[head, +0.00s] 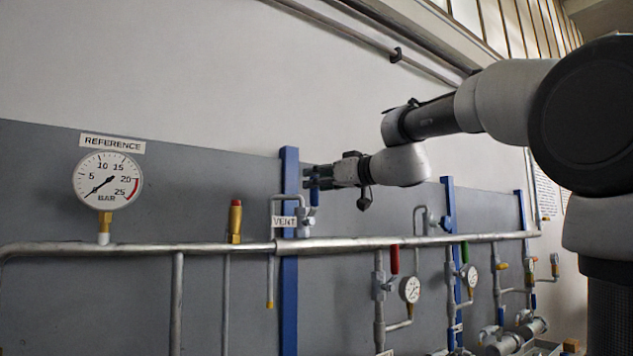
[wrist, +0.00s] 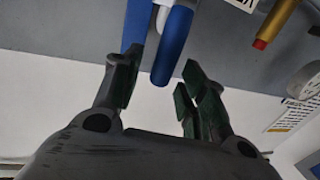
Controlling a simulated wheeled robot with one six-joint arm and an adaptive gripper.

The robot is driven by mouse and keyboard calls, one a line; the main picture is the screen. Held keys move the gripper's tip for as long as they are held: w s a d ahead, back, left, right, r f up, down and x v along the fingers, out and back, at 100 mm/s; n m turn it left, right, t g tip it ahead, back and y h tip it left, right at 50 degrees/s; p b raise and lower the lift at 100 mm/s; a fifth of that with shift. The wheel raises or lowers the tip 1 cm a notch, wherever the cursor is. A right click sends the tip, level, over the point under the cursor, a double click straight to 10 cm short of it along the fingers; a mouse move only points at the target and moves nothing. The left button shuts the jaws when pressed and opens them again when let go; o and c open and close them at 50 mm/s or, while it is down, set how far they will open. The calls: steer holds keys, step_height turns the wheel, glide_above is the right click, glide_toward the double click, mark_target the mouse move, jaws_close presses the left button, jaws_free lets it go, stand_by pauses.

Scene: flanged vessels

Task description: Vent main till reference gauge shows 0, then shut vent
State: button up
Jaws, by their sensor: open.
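The vent valve (head: 305,217) sits on the main pipe (head: 370,243) beside the VENT label (head: 284,222). Its blue handle (head: 314,197) stands upright. My gripper (head: 311,178) is open at the handle's upper end. In the wrist view the handle (wrist: 173,47) reaches down between the open fingertips (wrist: 160,82). I cannot tell whether either finger touches it.
A blue post (head: 289,170) stands just behind and left of the vent valve. A brass relief fitting with a red top (head: 235,220) stands to the left. Branch valves with red (head: 394,260) and green (head: 464,252) handles and small gauges (head: 410,289) are at the right.

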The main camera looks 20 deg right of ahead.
steer(key=shift+x, duration=1)
jaws_close()
steer(key=shift+d, duration=0.15)
steer(key=w+d+f+m+t+h, duration=0.2)
steer(key=d+f+m, duration=0.7)
steer(key=m, duration=1.1)
steer(key=shift+w+d+f+t+h, duration=0.3)
steer(key=shift+w+f+t, duration=0.35)
steer(key=shift+f, duration=0.3)
jaws_free()
